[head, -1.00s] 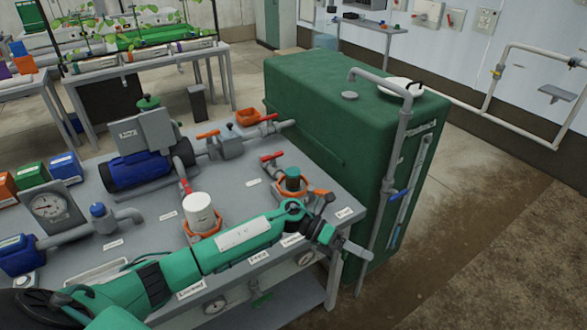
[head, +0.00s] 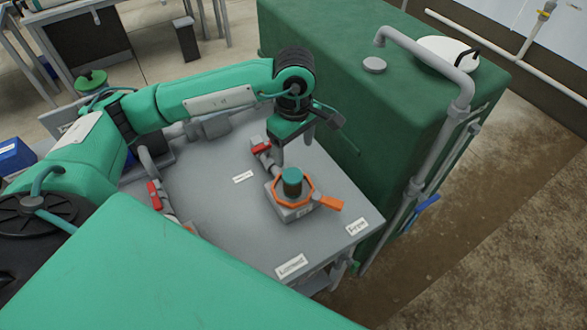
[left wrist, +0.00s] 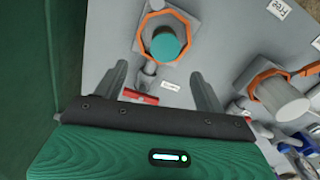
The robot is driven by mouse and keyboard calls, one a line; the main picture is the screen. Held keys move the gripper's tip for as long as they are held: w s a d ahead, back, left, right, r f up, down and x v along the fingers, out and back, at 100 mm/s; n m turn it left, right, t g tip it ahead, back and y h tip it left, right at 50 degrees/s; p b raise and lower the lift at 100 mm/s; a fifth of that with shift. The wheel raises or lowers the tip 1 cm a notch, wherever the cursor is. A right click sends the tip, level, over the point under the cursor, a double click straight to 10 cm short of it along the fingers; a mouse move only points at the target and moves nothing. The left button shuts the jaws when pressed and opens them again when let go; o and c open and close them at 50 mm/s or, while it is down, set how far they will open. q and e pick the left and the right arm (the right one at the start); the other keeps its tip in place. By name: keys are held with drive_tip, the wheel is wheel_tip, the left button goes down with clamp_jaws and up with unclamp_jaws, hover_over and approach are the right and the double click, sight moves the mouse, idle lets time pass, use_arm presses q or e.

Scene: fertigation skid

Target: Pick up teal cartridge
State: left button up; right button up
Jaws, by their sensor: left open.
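The teal cartridge (head: 292,182) stands upright in a grey holder with an orange ring (head: 309,198) on the bench. In the left wrist view the teal cartridge (left wrist: 166,44) shows its round top, inside the orange ring. My left gripper (head: 296,140) is over the bench, behind the cartridge and apart from it. In the left wrist view my left gripper (left wrist: 161,82) has its two fingers spread with nothing held between them; the cartridge lies beyond the fingertips. My right gripper is not in view.
A red-handled valve (head: 261,148) sits just behind the cartridge. The orange lever (head: 329,205) sticks out to its right. The green tank (head: 360,75) stands close beside the bench.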

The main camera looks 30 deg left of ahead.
sight(294, 176)
use_arm(q)
drive_tip(key=f, duration=0.3)
drive_tip(key=f+p, duration=0.1)
drive_tip(key=f, duration=0.2)
drive_tip(key=shift+s+d, duration=0.1)
drive_tip(key=shift+s, duration=0.1)
drive_tip(key=shift+f, duration=0.4)
drive_tip(key=shift+s+f+p, duration=0.1)
drive_tip(key=shift+f+p, duration=0.3)
drive_tip(key=shift+f, duration=0.1)
drive_tip(key=f, duration=0.1)
drive_tip(key=f+p, duration=0.1)
drive_tip(key=f, duration=0.1)
drive_tip(key=shift+s+d+f, duration=0.1)
drive_tip(key=shift+s+f, duration=0.1)
drive_tip(key=shift+s, duration=0.05)
drive_tip(key=shift+f, duration=0.55)
drive_tip(key=c, duration=1)
drive_tip(key=shift+c, duration=0.6)
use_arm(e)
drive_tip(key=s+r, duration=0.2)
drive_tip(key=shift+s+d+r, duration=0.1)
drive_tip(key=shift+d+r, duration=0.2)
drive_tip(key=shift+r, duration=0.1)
